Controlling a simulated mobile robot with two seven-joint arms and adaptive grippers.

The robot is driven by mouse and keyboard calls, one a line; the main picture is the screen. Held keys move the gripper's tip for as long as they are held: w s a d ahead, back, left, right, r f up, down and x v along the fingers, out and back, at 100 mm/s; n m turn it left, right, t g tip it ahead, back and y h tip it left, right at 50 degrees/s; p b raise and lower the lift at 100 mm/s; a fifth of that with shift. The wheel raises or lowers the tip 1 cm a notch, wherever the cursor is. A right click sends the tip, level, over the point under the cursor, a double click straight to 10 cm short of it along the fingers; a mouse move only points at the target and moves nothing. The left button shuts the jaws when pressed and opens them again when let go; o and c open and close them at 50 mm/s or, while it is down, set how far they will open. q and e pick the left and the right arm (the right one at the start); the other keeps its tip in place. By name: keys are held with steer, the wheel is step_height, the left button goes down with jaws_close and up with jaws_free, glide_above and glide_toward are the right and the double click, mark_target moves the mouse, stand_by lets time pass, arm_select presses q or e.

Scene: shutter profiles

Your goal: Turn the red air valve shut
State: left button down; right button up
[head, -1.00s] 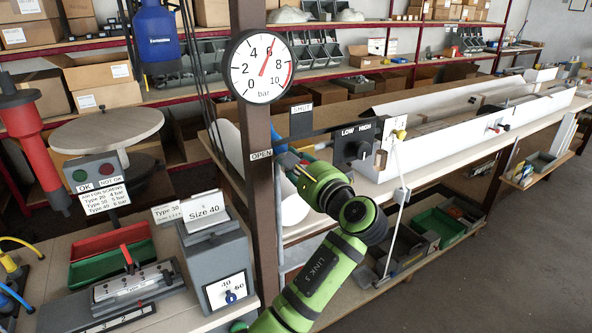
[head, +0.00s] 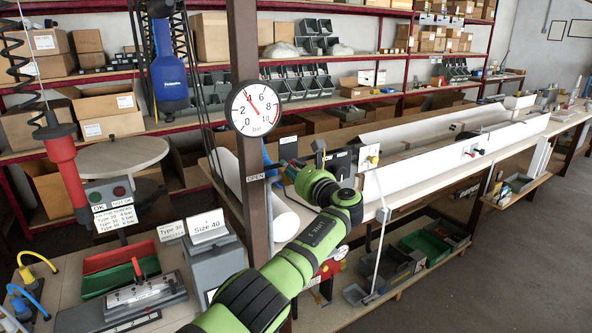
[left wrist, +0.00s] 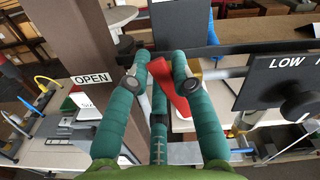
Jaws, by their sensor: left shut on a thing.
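The red air valve's lever (left wrist: 178,88) slants between my left fingers in the left wrist view, beside its brass body (left wrist: 193,68) and a grey pipe. My left gripper (left wrist: 160,68), with teal fingers, is shut on the lever. In the head view my left gripper (head: 286,172) is at the valve just right of the brown post, where the arm largely hides the lever. The OPEN label (left wrist: 91,79) is on the post, left of the fingers. The pressure gauge (head: 254,108) has its red needle near 4 bar. My right gripper is out of view.
The brown post (head: 250,200) stands close left of my left gripper. A dark panel marked LOW (left wrist: 285,85) with a black knob is close on its right. A long white bench channel (head: 430,160) runs right. A grey Size 40 box (head: 215,255) stands below left.

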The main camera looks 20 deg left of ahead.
arm_select(q)
steer(key=shift+w+d+r+m+b, duration=0.15)
steer(key=shift+w+m+b, duration=0.1)
steer(key=shift+m, duration=0.2)
steer(key=shift+w+d+r+m+b, duration=0.15)
steer(key=shift+m+b, duration=0.1)
steer(key=shift+m, duration=0.2)
steer(key=shift+w+m+b, duration=0.1)
steer(key=shift+m+b, duration=0.2)
steer(key=shift+m, duration=0.1)
steer(key=shift+w+d+r+m+b, duration=0.1)
steer(key=shift+w+d+m+b, duration=0.1)
steer(key=shift+m+b, duration=0.35)
steer(key=shift+m, duration=0.25)
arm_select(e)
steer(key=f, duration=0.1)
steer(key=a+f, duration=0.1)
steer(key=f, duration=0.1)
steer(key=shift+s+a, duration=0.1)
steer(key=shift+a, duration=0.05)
arm_select(q)
steer(key=shift+w+r, duration=0.1)
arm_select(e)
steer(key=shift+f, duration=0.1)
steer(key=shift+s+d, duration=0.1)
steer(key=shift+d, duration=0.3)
